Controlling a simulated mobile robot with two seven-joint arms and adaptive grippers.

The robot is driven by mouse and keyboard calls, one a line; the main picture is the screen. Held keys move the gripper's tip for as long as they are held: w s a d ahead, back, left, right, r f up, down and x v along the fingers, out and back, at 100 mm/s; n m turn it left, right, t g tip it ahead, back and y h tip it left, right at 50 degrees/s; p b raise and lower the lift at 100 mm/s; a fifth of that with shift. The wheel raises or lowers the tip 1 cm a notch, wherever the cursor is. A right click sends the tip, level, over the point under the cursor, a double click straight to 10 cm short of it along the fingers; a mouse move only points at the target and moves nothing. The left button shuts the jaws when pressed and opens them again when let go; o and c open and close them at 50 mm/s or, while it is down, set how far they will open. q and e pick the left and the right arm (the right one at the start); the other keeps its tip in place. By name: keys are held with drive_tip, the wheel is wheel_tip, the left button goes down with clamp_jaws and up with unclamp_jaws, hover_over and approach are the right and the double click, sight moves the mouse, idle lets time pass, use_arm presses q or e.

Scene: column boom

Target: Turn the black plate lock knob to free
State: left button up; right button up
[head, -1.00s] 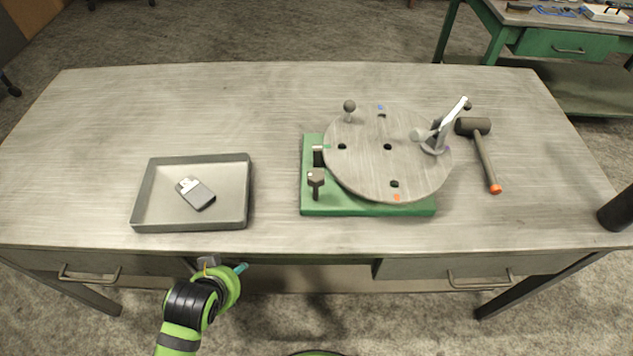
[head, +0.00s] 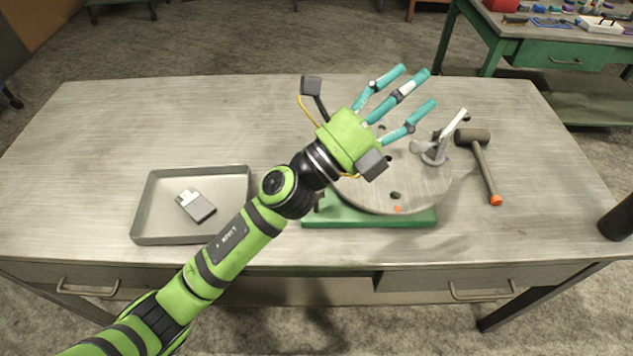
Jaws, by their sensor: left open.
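A round grey plate (head: 425,185) sits on a green base (head: 345,217) on the table. My left gripper (head: 418,86) is open and empty above the plate's far side, its teal fingers spread toward the far right. Its palm and wrist cover the plate's left part. The dark knob at the base's left edge is mostly hidden behind my left arm, so I cannot tell how it is turned. The small ball knob on the plate's far left is hidden too. A lever clamp (head: 440,145) with a pale handle stands on the plate's right side. My right gripper is not in view.
A grey tray (head: 142,208) holding a small grey-and-white device (head: 196,205) lies on the left. A dark mallet (head: 481,160) lies right of the plate. A black cylinder (head: 618,218) is at the right edge. The table's far left is clear.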

use_arm(q)
drive_tip(key=s+d+f+m+g+y, duration=0.1)
drive_tip(key=s+d+f+m+g, duration=0.2)
drive_tip(key=m+g, duration=0.45)
drive_tip(key=s+d+f+m+g, duration=0.1)
drive_tip(key=s+d+m+g, duration=0.4)
drive_tip(key=m, duration=0.3)
wheel_tip(320, 180, down, 9)
drive_tip(key=a+m+g+y, duration=0.1)
drive_tip(key=m+g+y, duration=0.2)
drive_tip(key=m+y, duration=0.45)
drive_tip(key=w+a+f+m+t+y, duration=0.1)
drive_tip(key=w+a+y, duration=0.3)
drive_tip(key=a, duration=0.2)
drive_tip(key=w+a+f+m+t+y, duration=0.1)
drive_tip(key=w+a+f+y, duration=0.1)
drive_tip(key=w+a+y, duration=0.2)
drive_tip(key=w+a+f+m+t+y, duration=0.1)
drive_tip(key=w+a+f+t+y, duration=0.1)
drive_tip(key=a, duration=0.7)
drive_tip(key=shift+w+a+f+m+y, duration=0.15)
drive_tip(key=shift+w+m+y, duration=0.15)
drive_tip(key=shift+w+y, duration=0.8)
drive_tip(key=shift+s+f+p, duration=0.2)
drive_tip(key=shift+f+p, duration=0.1)
drive_tip(key=shift+p, duration=0.1)
wheel_tip(320, 180, down, 5)
drive_tip(key=shift+r+p, duration=0.1)
drive_tip(key=shift+p, duration=1)
drive_tip(key=shift+f, duration=0.7)
